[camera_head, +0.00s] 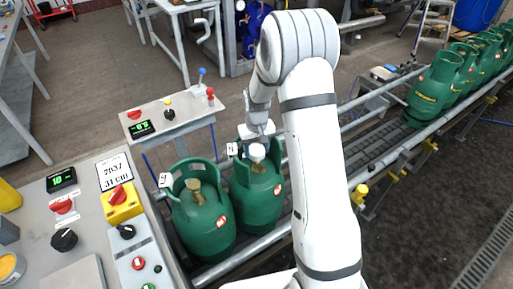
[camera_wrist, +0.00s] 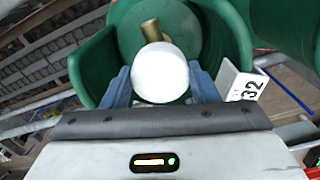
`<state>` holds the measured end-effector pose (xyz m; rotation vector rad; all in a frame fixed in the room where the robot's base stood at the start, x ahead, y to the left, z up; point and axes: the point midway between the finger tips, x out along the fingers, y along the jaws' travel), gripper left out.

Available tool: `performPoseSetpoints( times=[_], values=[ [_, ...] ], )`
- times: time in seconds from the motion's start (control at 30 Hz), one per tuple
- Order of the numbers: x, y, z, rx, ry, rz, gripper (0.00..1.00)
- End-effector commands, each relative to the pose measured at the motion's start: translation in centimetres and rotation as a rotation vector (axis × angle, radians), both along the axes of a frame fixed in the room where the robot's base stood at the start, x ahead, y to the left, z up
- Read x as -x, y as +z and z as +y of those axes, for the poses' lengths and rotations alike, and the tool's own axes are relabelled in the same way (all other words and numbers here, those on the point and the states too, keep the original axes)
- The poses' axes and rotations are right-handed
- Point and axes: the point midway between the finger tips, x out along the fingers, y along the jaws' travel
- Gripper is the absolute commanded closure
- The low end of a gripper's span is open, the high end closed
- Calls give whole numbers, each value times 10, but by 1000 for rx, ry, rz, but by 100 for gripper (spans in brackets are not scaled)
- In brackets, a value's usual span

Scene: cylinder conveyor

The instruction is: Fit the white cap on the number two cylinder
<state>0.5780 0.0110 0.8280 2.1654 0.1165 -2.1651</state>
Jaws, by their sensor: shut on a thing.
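My gripper (camera_head: 258,146) is shut on the white cap (camera_head: 257,153) over the second green cylinder (camera_head: 256,205) on the conveyor. In the wrist view the round white cap (camera_wrist: 160,73) sits between the two blue fingers. The brass valve (camera_wrist: 151,32) of the green cylinder (camera_wrist: 190,30) shows just beyond the cap, partly hidden by it. I cannot tell if the cap touches the valve. A white tag (camera_wrist: 243,85) beside the right finger reads "32". The nearer green cylinder (camera_head: 204,226) to the left has a bare brass valve (camera_head: 196,190).
The collars of the cylinders rise close around my fingers. A control desk (camera_head: 92,238) stands at the left, and a small panel (camera_head: 172,116) stands behind the conveyor (camera_head: 381,144). Several more green cylinders (camera_head: 434,88) stand on it farther right. The belt between is empty.

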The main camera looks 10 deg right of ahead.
Motion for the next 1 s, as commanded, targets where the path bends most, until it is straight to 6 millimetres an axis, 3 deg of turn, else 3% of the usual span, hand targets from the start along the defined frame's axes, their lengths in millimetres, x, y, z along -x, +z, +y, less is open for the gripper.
performPoseSetpoints(
  times=[0.67,0.7,1.0],
  values=[
    [0,-18,-1,0,-1,0,68],
    [0,-17,-1,0,-1,0,45],
    [0,-17,-1,0,-1,0,21]
  ],
)
